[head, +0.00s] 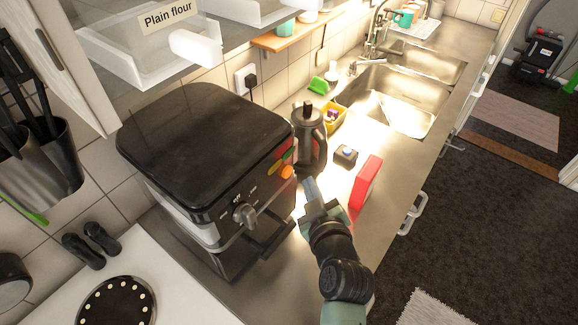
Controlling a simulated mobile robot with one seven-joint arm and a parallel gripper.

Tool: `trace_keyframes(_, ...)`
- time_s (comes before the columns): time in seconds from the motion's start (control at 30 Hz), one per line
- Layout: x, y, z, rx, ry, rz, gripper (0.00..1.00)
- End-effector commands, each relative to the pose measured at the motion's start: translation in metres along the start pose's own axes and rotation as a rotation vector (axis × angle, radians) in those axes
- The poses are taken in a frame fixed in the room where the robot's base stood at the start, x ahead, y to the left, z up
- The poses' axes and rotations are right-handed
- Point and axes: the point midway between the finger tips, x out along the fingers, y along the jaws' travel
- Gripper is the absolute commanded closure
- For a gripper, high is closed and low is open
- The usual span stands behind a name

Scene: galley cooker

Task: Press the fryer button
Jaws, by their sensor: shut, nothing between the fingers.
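The fryer (205,140) is a bulky black appliance with a rounded lid, standing on the counter left of centre in the head view. Its front panel carries a grey knob (244,215). At the panel's right end are a round orange button (287,172) and red and green marks (284,151). A black handle (272,238) sticks out below the knob. My gripper (309,186) is shut and empty, in front of the fryer's right end. Its tips appear just right of and slightly below the orange button; I cannot tell whether they touch the fryer.
A dark kettle (310,140) stands just behind my gripper. A red box (366,182) and a small dark item (345,155) are to the right.

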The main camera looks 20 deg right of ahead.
Motion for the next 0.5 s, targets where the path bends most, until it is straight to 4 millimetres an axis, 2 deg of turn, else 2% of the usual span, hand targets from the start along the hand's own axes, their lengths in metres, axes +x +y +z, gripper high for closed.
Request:
trace_keyframes(0.2,0.013,-0.009,-0.009,-0.001,0.001,0.0,1.0)
trace_keyframes(0.5,0.015,-0.011,-0.011,0.0,0.001,0.0,1.0)
